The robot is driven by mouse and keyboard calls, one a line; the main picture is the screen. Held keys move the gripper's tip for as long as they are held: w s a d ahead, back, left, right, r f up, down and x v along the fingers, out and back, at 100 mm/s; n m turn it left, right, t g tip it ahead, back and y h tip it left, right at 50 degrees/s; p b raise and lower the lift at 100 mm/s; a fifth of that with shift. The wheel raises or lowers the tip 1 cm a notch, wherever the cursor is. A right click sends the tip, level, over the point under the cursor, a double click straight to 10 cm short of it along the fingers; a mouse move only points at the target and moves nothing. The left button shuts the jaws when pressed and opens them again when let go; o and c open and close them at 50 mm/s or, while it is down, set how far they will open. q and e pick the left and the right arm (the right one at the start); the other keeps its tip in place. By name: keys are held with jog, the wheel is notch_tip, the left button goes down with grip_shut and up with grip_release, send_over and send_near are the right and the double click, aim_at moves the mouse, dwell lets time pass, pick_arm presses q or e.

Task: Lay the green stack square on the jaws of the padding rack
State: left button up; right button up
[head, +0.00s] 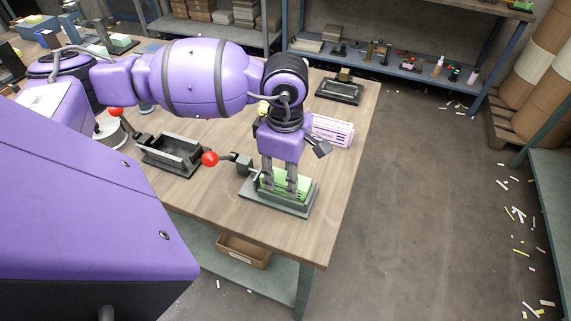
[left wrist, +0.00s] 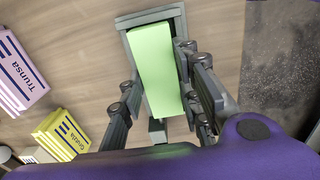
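The green stack (head: 270,181) lies in the grey-green padding rack (head: 267,202) near the table's front right corner. The rack has a lever with a red knob (head: 209,158). My left gripper (head: 279,188) points down over the stack, one finger on each side. In the left wrist view the stack (left wrist: 154,65) lies lengthwise between the fingers (left wrist: 158,80), within the rack's frame (left wrist: 150,17). The right finger is close against it; a narrow gap shows at the left finger. Fingers hide part of the rack. My right gripper is out of view.
A pink-and-white stack (head: 333,131) lies behind the rack. A yellow stack (left wrist: 62,136) shows in the left wrist view. A dark tray device (head: 172,154) stands to the left, another (head: 340,91) at the back. The table's right edge is close.

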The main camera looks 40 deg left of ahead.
aim_at(286, 178)
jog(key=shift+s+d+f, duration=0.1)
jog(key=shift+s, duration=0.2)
pick_arm(q)
jog(key=shift+r+p, duration=0.55)
jog(key=shift+r, duration=0.7)
jog(key=shift+r+p, duration=0.75)
jog(key=shift+r, duration=1.1)
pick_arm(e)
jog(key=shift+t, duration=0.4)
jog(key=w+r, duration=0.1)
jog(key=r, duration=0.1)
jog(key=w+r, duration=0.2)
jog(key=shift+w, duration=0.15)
pick_arm(q)
jog(key=shift+f, duration=0.1)
